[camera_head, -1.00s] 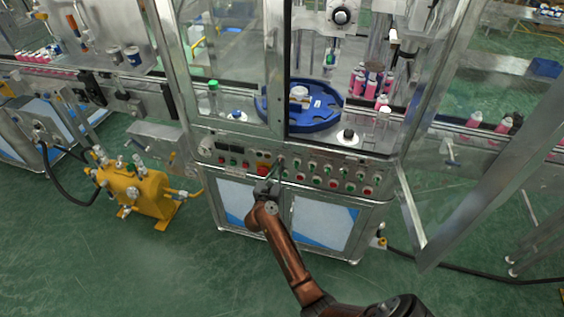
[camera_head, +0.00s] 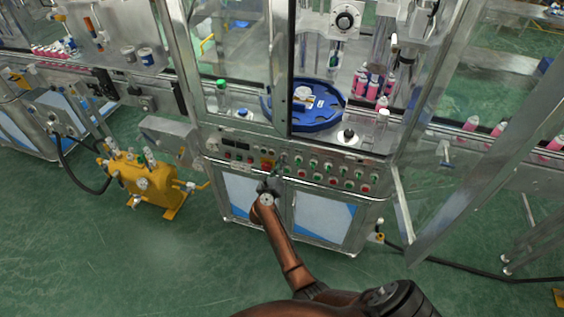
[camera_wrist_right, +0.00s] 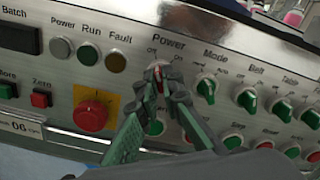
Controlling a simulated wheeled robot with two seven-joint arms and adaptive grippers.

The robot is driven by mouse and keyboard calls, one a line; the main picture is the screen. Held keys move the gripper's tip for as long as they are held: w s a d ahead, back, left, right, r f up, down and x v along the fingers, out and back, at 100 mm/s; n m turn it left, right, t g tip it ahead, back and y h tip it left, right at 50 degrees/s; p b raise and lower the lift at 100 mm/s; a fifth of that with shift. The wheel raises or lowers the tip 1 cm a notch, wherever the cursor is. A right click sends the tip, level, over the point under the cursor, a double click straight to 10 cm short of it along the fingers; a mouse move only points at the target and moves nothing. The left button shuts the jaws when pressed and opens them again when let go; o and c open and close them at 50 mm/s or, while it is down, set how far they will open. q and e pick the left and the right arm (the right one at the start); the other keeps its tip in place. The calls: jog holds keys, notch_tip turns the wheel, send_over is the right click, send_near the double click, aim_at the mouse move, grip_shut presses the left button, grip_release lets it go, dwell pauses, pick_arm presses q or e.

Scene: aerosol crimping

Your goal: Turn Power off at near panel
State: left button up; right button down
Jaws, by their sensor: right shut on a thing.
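The near panel (camera_head: 320,166) is a metal strip of knobs, buttons and lamps on the front of the machine. In the right wrist view, the Power knob (camera_wrist_right: 159,78) sits under the "Power" label, a reddish strip of it showing between my fingertips. My right gripper (camera_wrist_right: 158,74) is shut on this knob, and its fingers hide most of it. In the head view, the right gripper (camera_head: 273,178) reaches the panel's lower middle from below. The exact knob angle is hard to tell. My left gripper is not in view.
Beside the Power knob are green selector knobs (camera_wrist_right: 206,89), a red emergency button (camera_wrist_right: 91,114) on yellow, and lamps (camera_wrist_right: 88,52). A green button shows just below the fingertips. A yellow pump unit (camera_head: 145,183) stands left on the floor; an open glass door (camera_head: 480,150) stands right.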

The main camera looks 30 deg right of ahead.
jog(key=shift+f, duration=0.15)
jog(key=c, duration=2.1)
grip_release()
jog(key=shift+r, duration=0.25)
notch_tip(320, 180, up, 10)
jog(key=shift+f, duration=0.15)
